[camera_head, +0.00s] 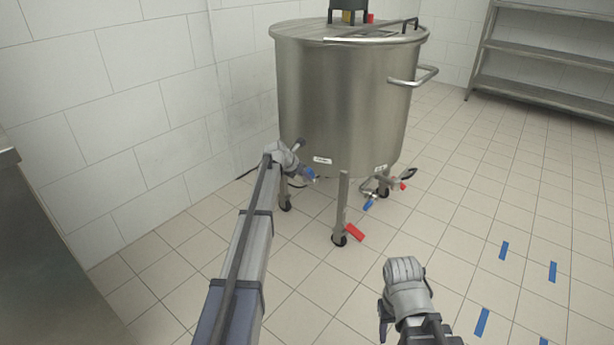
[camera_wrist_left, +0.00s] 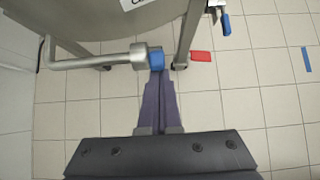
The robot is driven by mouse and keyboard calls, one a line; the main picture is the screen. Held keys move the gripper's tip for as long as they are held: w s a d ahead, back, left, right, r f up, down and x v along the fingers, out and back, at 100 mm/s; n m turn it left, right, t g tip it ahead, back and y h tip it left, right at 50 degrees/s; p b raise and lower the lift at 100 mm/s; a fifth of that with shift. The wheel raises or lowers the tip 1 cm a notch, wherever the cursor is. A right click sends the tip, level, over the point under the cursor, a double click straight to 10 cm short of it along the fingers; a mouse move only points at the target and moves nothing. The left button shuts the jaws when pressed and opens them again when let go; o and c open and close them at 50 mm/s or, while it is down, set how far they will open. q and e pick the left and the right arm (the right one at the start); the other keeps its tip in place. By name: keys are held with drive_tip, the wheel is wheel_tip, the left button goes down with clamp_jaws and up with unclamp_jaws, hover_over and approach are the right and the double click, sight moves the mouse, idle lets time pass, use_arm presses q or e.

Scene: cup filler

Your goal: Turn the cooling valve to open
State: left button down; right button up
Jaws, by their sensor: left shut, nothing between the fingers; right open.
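The steel tank (camera_head: 345,95) carries a white label (camera_head: 322,160) above a pipe with a blue valve handle (camera_head: 310,174), low on its left side. In the left wrist view the blue handle (camera_wrist_left: 156,59) sits at the end of the grey pipe fitting (camera_wrist_left: 138,56), and its lower edge is at my fingertips. My left gripper (camera_wrist_left: 160,78) is shut with nothing between its fingers; I cannot tell whether they touch the handle. In the head view my left wrist partly hides the valve. My right gripper (camera_head: 384,318) is low at bottom right, open and away from the tank.
A second pipe with a blue handle (camera_head: 369,205) and a red handle (camera_head: 401,186) is under the tank's right side. A red floor marker (camera_head: 355,232) lies by a caster leg. Blue floor marks (camera_head: 504,250) are at right. A steel shelf (camera_head: 545,95) stands at back right.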

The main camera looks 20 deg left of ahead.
sight(312, 170)
use_arm(q)
drive_tip(key=shift+w+d+r+p, duration=0.2)
drive_tip(key=shift+w+r+p, duration=0.2)
drive_tip(key=shift+w, duration=0.1)
drive_tip(key=shift+w+d+r+p, duration=0.15)
drive_tip(key=shift+w+r+p, duration=0.15)
drive_tip(key=shift+w+r, duration=0.15)
drive_tip(key=shift+w+d+r+p, duration=0.15)
drive_tip(key=shift+w, duration=0.25)
drive_tip(key=shift+w+d+r+p, duration=0.1)
drive_tip(key=shift+w+p, duration=0.05)
drive_tip(key=shift+w, duration=0.25)
drive_tip(key=shift+w+d+r, duration=0.1)
drive_tip(key=shift+w+d, duration=0.05)
drive_tip(key=shift+w, duration=0.1)
drive_tip(key=shift+s, duration=0.55)
drive_tip(key=w+r+p+v, duration=0.1)
drive_tip(key=p+v, duration=0.9)
drive_tip(key=v, duration=0.1)
